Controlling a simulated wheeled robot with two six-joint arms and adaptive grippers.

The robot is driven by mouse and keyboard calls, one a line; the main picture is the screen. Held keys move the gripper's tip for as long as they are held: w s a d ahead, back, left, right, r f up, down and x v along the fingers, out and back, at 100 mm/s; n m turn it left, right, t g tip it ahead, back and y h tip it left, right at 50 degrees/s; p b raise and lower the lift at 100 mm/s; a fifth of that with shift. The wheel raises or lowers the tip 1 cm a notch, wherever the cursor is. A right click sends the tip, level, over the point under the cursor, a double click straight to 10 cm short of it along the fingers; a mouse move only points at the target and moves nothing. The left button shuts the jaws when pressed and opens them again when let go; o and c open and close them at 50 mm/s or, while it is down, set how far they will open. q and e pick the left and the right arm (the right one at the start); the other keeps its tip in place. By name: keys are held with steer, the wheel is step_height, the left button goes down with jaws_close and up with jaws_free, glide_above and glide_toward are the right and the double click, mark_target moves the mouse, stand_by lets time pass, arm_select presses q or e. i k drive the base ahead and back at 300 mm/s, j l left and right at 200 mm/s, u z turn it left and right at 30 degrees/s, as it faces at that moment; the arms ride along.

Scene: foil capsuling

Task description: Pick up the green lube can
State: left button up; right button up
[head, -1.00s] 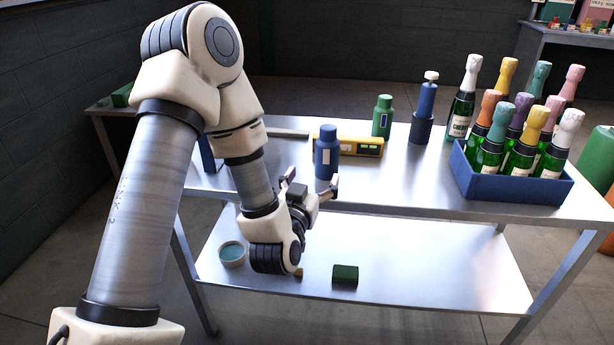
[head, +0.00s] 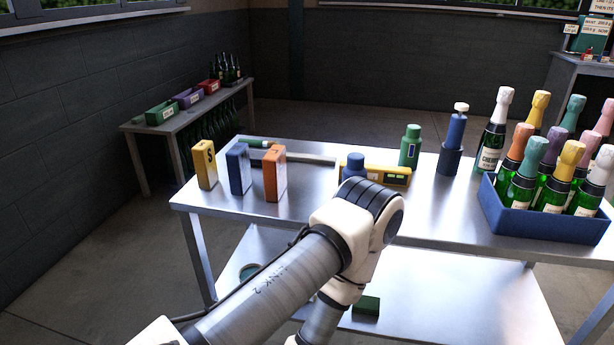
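The green can (head: 410,148), with a narrower green cap, stands upright at the back of the metal table (head: 470,205). A yellow level (head: 392,176) lies just in front of it. My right gripper is not in view.
A blue pump-like tool (head: 453,142) stands right of the green can. A blue crate (head: 552,226) of foil-topped bottles fills the table's right. Yellow (head: 206,164), blue (head: 238,169) and orange (head: 275,173) boxes stand at left. A green block (head: 366,305) sits on the lower shelf.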

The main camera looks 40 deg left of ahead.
mark_target(411, 145)
steer(key=z, duration=11.15)
